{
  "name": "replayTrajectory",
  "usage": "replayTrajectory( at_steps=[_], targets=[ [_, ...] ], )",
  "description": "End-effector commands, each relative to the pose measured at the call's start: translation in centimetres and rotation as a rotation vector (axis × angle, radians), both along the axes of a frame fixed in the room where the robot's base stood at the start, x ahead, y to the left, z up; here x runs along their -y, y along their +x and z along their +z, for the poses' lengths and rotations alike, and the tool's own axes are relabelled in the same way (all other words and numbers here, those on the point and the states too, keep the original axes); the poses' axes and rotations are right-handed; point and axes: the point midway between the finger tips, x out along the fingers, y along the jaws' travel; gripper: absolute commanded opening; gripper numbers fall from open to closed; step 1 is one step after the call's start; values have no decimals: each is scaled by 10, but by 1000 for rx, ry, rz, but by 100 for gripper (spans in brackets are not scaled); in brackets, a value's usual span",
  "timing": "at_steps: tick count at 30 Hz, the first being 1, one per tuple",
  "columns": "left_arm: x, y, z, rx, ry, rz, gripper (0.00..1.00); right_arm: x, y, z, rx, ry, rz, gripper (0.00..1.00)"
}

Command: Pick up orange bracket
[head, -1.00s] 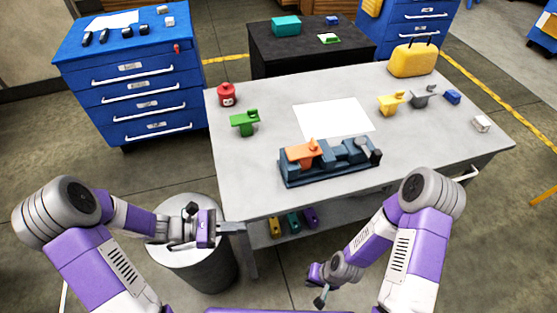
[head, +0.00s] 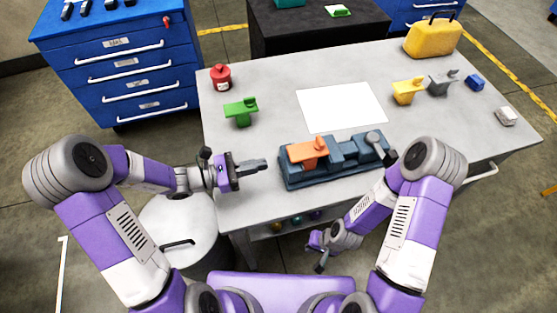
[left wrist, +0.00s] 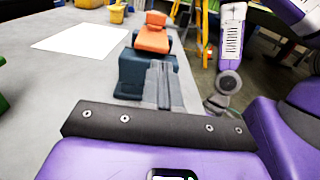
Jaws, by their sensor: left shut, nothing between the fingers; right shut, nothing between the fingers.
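The orange bracket (head: 308,150) sits on the left end of the dark blue jig (head: 343,168) on the grey table. In the left wrist view the orange bracket (left wrist: 154,36) shows straight ahead on the blue jig (left wrist: 140,72). My left gripper (head: 264,164) is shut and empty, above the table's near left part, to the left of the jig and apart from it. Its fingers (left wrist: 164,88) point toward the jig in the left wrist view. My right gripper (head: 320,266) hangs low in front of the table's near edge, shut and empty.
A green bracket (head: 240,112) and a red canister (head: 221,77) stand at the table's left. A white sheet (head: 341,107) lies behind the jig. A yellow bracket (head: 406,91), grey bracket (head: 442,83) and blue block (head: 475,82) stand at the right. The front left tabletop is clear.

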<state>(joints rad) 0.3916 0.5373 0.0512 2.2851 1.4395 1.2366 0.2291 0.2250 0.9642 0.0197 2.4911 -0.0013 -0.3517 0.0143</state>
Motion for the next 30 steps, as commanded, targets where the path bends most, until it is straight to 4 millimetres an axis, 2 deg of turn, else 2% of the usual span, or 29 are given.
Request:
replayTrajectory(
  at_steps=[3, 9, 14, 25, 30],
  targets=[
    [24, 7, -2, 1, -1, -4, 0, 0, 0, -8, 0, 0, 0, 0],
    [49, 16, -1, 3, 2, -2, 0, 0, 0, -15, 0, 0, 0, 0],
    [57, 19, 0, 3, 2, -1, 0, 0, 0, -17, 0, 0, 0, 0],
    [60, 20, 0, 2, 2, 0, 0, 0, 0, -16, 0, 0, 0, 0],
    [76, 24, 1, 0, -1, -3, 0, 0, 0, -14, 0, 0, 0, 0]
  ],
)
